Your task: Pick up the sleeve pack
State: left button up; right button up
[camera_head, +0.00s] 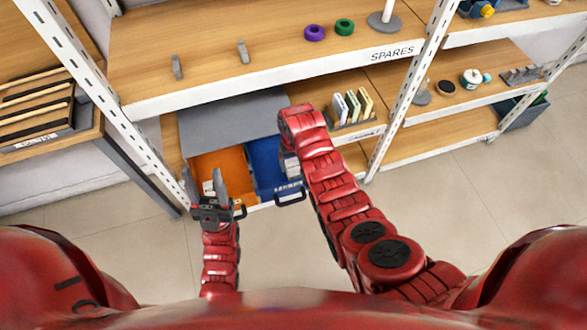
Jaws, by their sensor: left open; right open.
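I cannot tell for sure which thing is the sleeve pack. A small white item (208,187) lies in the orange drawer compartment (228,160), partly behind my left gripper (203,178). My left gripper is open, its two grey fingers pointing up in the picture over that compartment's front left; nothing shows held. My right arm reaches to the blue compartment (262,160). My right gripper (290,166) is open, mostly hidden by its own red wrist at that compartment's right side. Whatever lies under it is hidden.
A rack of upright pads (352,106) stands on the shelf right of my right wrist. The upper SPARES shelf (270,75) holds purple (314,33) and green (344,27) rings. White uprights (408,90) flank the bay. The floor in front is clear.

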aim_at(293, 167)
jog(key=shift+w+f, duration=0.1)
jog(key=shift+f, duration=1.45)
jog(key=c, duration=1.2)
jog(key=shift+o, duration=0.2)
jog(key=shift+r, duration=0.15)
